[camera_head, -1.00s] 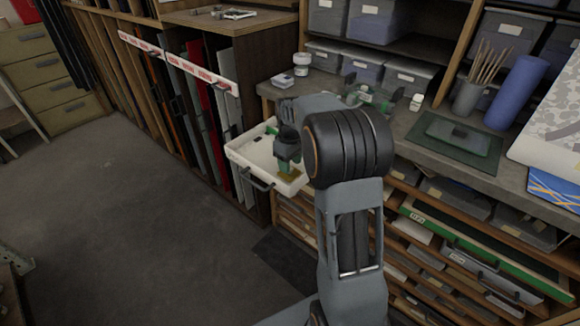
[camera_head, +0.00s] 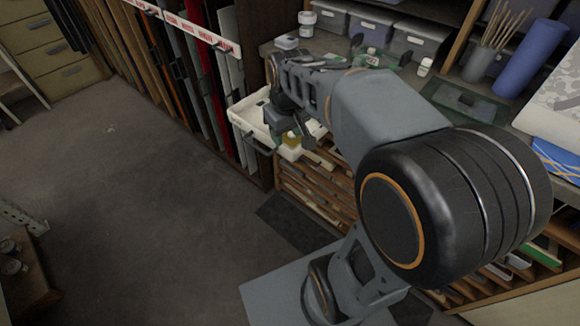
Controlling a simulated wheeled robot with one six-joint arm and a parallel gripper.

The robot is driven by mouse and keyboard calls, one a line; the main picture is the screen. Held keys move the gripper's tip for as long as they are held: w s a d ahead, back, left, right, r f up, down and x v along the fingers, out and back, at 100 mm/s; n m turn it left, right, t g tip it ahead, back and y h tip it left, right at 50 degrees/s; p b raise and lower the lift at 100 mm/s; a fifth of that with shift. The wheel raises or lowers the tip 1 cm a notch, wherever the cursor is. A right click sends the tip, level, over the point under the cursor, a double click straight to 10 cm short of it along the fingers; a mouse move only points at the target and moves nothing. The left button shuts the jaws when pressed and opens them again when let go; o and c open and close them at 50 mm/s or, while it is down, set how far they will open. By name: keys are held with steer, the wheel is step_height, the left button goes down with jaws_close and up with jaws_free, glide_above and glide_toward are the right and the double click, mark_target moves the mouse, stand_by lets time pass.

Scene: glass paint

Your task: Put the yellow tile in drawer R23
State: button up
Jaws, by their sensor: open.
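A white drawer (camera_head: 240,114) is pulled out below the left end of the bench. A small yellow piece, which looks like the yellow tile (camera_head: 291,140), shows at its front right corner. My gripper (camera_head: 287,133) is over that corner, right at the yellow piece. Its jaws are open; the fingertips are small and partly hidden. I cannot tell whether they touch the tile. My arm hides the drawer's right part. No R23 label is readable in this view.
The bench (camera_head: 440,95) carries a dark green mat (camera_head: 465,103), a brush pot (camera_head: 478,64) and a blue roll (camera_head: 530,62). Upright sheets in a rack (camera_head: 190,60) stand left of the drawer. My arm covers much of the shelving at right.

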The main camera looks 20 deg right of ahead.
steer(key=s+a+f+m, duration=0.1)
steer(key=s+f, duration=0.1)
steer(key=s, duration=0.2)
steer(key=s+a+f+m+t, duration=0.1)
steer(key=s+a+f, duration=0.1)
steer(key=s, duration=0.3)
steer(key=shift+a+f, duration=0.15)
steer(key=shift+f, duration=0.15)
steer(key=shift+s, duration=0.1)
